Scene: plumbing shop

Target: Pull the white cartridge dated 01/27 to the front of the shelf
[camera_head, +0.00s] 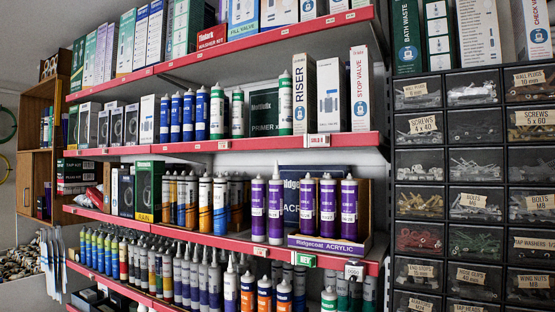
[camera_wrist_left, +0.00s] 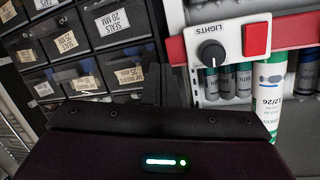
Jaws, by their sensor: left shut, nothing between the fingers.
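No cartridge with a readable 01/27 date shows in either view. My right gripper is in neither view.
A red-edged shelf rack (camera_head: 220,145) holds rows of cartridges and boxes. A cabinet of small drawers (camera_head: 475,180) stands at its right. In the left wrist view a LIGHTS panel (camera_wrist_left: 225,70) with a knob and red button is close beyond the gripper.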

